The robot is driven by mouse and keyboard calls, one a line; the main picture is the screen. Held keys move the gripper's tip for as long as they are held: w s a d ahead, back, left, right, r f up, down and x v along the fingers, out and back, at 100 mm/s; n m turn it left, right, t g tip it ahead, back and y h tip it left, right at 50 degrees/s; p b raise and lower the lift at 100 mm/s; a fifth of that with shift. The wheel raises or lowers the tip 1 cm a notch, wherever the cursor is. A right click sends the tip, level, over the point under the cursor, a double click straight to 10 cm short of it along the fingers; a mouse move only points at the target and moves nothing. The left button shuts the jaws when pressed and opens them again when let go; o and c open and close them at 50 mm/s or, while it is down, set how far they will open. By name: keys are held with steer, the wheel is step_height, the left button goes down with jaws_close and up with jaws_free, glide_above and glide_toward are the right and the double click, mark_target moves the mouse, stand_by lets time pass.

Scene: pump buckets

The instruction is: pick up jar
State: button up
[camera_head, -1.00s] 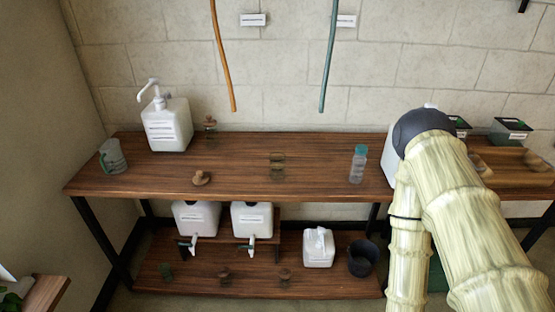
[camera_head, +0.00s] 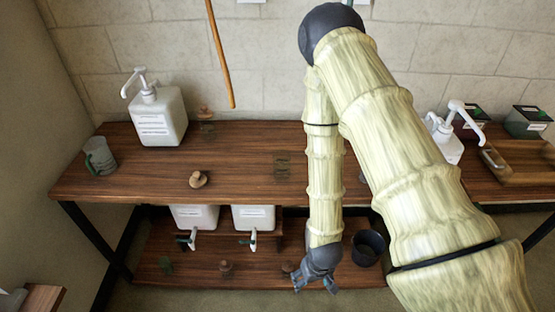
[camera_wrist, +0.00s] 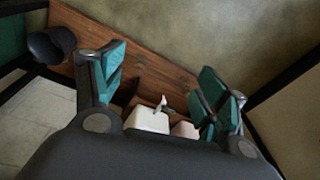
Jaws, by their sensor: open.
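Several small clear jars with wooden lids could be the jar; I cannot tell which one is meant. On the upper shelf, one jar (camera_head: 198,180) stands near the front and another (camera_head: 206,118) at the back. On the lower shelf, a similar lidded jar (camera_head: 226,268) stands left of my gripper, and a further one (camera_head: 288,267) is close beside it, partly hidden. My gripper (camera_head: 316,287) is open and empty, hanging at the lower shelf's front edge. In the wrist view its teal fingers (camera_wrist: 160,85) are spread, with no clear jar between them.
White dispensers with taps (camera_head: 195,218) (camera_head: 253,218) stand on the lower shelf, and a dark bucket (camera_head: 368,247) is right of my gripper. A pump bottle (camera_head: 158,117) and a glass mug (camera_head: 100,156) stand on the upper shelf (camera_head: 235,165).

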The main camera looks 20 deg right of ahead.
steer(key=w+r+t+p, duration=0.2)
steer(key=w+r+p, duration=0.1)
steer(key=w+r, duration=1.25)
steer(key=t+p, duration=0.1)
glide_toward(282, 156)
steer(key=shift+n, duration=0.4)
steer(key=shift+w+a+f+p, duration=0.1)
steer(key=shift+a+f+p, duration=0.1)
steer(key=shift+f+p, duration=0.55)
steer(key=shift+w+a+f+p, duration=0.15)
steer(key=shift+f+p, duration=0.25)
steer(key=shift+f, duration=0.65)
steer(key=shift+w+a+f+p, duration=0.1)
steer(key=shift+a+f+p, duration=0.1)
steer(key=shift+f+p, duration=0.55)
steer(key=shift+x, duration=1.4)
steer(key=shift+s, duration=0.1)
steer(key=c, duration=1.2)
steer(key=shift+c, duration=0.5)
steer(key=shift+r, duration=0.1)
